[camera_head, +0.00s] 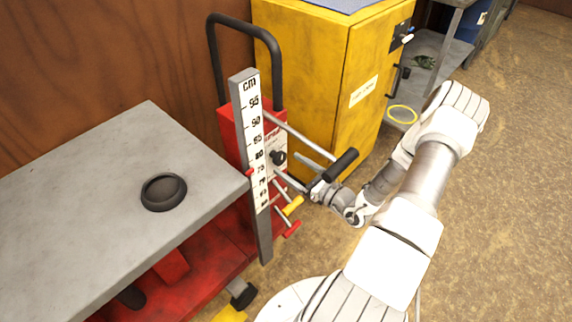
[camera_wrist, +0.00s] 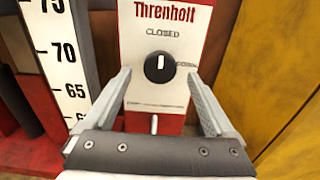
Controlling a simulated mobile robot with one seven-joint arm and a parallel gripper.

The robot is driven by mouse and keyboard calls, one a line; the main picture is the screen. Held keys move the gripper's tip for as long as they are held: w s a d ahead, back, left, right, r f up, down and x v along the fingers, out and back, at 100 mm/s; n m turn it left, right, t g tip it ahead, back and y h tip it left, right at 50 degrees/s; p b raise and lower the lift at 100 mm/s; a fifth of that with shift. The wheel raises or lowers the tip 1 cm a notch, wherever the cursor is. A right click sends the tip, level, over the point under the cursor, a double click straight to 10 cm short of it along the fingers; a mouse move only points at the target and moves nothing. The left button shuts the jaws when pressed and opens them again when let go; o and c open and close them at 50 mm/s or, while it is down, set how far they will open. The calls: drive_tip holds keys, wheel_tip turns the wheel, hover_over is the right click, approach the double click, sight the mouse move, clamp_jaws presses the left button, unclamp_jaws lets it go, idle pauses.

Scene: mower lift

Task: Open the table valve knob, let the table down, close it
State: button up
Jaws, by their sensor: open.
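The black valve knob (camera_wrist: 159,68) is on a white panel in the wrist view. Its white mark points up at the word CLOSED; another label, partly covered, is at its right. It also shows as a small dark knob in the head view (camera_head: 278,157). My gripper (camera_wrist: 158,78) is open and empty, with one finger on each side of the knob in the picture; I cannot tell whether they touch it. The grey lift table (camera_head: 85,185) is raised, a red pointer near 75 on the cm scale (camera_head: 252,140). A black round dish (camera_head: 163,192) lies on it.
A lever with a black grip (camera_head: 340,165) sticks out close to my gripper. Yellow (camera_head: 292,206) and red (camera_head: 291,229) handles sit below. A yellow cabinet (camera_head: 325,70) stands behind, with a black push bar (camera_head: 244,25) at its left. Open floor lies to the right.

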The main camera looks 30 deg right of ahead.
sight(277, 156)
drive_tip(key=shift+x, duration=1.2)
drive_tip(key=c, duration=1.4)
